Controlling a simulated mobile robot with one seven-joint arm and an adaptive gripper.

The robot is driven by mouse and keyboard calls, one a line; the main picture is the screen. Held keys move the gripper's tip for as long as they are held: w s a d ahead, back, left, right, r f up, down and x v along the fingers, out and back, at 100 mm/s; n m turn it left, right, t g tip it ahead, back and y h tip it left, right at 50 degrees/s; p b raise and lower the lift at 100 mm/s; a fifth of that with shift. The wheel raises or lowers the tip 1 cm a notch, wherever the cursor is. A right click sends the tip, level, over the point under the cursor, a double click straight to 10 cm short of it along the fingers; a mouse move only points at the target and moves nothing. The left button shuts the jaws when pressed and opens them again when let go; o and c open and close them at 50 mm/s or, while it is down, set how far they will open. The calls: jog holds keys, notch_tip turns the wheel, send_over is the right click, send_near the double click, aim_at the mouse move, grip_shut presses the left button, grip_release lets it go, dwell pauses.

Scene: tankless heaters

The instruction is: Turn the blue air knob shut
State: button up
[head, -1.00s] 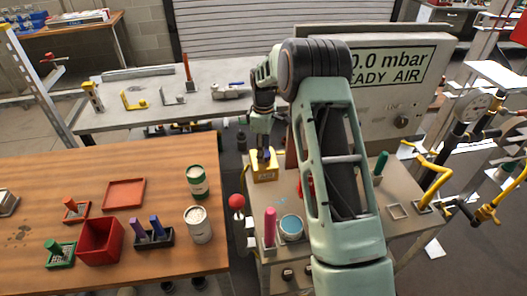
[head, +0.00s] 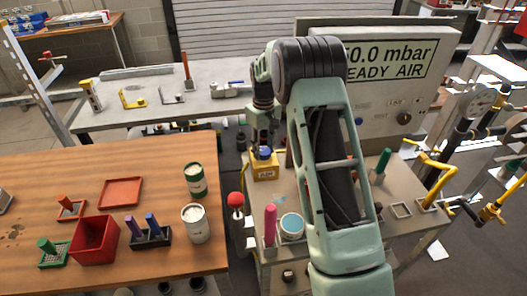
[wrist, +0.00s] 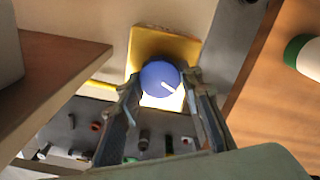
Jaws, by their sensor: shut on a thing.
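The blue air knob (wrist: 157,73) is round with a white pointer line, which points to the lower right in the wrist view. It sits on top of a yellow box (head: 265,173) labelled AIR on the grey bench; in the head view only a bit of blue shows there. My gripper (wrist: 160,84) is shut on the knob, one finger on each side. In the head view my gripper (head: 263,147) reaches down onto the box from above, its fingertips hard to make out.
A panel (head: 390,110) behind the box reads "0.0 mbar" and "READY AIR", with the left part of the number partly hidden by my arm. A red ball-topped lever (head: 236,200), a pink-handled tool (head: 270,225) and a round tin (head: 292,226) stand near the bench front.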

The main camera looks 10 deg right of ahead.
aim_at(264, 151)
jog(key=m+b, duration=0.1)
jog(key=m, duration=1.1)
jog(key=shift+d+m, duration=0.1)
jog(key=shift+m, duration=0.3)
dwell(0.3)
jog(key=o, duration=1.2)
jog(key=shift+c, duration=0.2)
notch_tip(264, 151, up, 12)
